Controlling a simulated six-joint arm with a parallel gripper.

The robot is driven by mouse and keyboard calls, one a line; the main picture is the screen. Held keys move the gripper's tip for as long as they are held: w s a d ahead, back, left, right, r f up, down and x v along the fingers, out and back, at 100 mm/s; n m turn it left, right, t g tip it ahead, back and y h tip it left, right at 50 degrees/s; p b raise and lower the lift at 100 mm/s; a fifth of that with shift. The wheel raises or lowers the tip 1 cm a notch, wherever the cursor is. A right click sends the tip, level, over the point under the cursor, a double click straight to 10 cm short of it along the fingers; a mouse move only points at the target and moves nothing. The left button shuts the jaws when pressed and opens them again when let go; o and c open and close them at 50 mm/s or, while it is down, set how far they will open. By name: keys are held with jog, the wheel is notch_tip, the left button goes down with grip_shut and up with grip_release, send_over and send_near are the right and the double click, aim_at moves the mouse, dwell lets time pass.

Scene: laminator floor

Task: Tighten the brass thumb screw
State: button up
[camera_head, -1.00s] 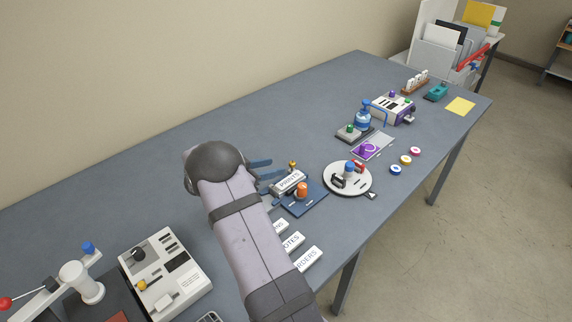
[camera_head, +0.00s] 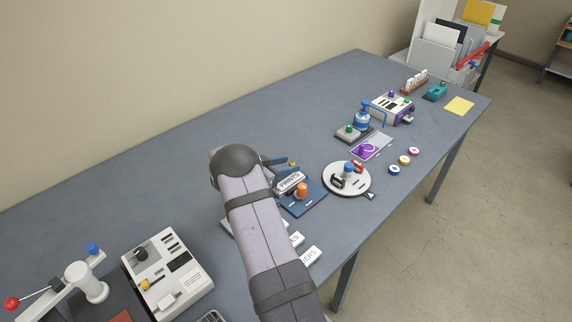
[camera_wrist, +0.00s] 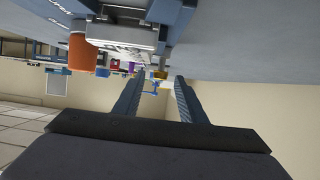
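The brass thumb screw (camera_head: 293,163) is a small gold knob behind the white block labelled PRINTS (camera_head: 291,182), partly hidden by my fingers in the head view. In the wrist view the brass screw (camera_wrist: 158,75) shows beyond and between the fingertips. My gripper (camera_head: 291,165) is open, its two blue-grey fingers (camera_wrist: 159,82) pointing towards the screw with nothing held between them. I cannot tell whether the fingertips reach alongside the screw; no contact is visible.
A blue plate with an orange knob (camera_head: 302,190) is close beside the PRINTS block. A round white base (camera_head: 345,188) stands to its right. Other label blocks are partly hidden behind my arm. The table (camera_head: 180,190) is clear towards the wall.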

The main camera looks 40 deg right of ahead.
grip_shut()
jog(key=shift+w, duration=0.1)
jog(key=m+g+b, duration=0.2)
jog(key=b, duration=0.1)
jog(key=shift+w+d+g, duration=0.1)
jog(key=shift+w+g, duration=0.2)
jog(key=shift+g, duration=0.1)
jog(key=shift+w+m+g+b, duration=0.2)
jog(key=shift+m+g+b, duration=0.45)
jog(key=shift+b, duration=0.6)
jog(key=shift+d+m+y+b, duration=0.1)
jog(key=shift+m+y+b, duration=0.25)
jog(key=shift+b, duration=0.4)
jog(key=shift+r+m+g+b, duration=0.1)
jog(key=shift+m+g+b, duration=0.2)
jog(key=shift+g+b, duration=0.25)
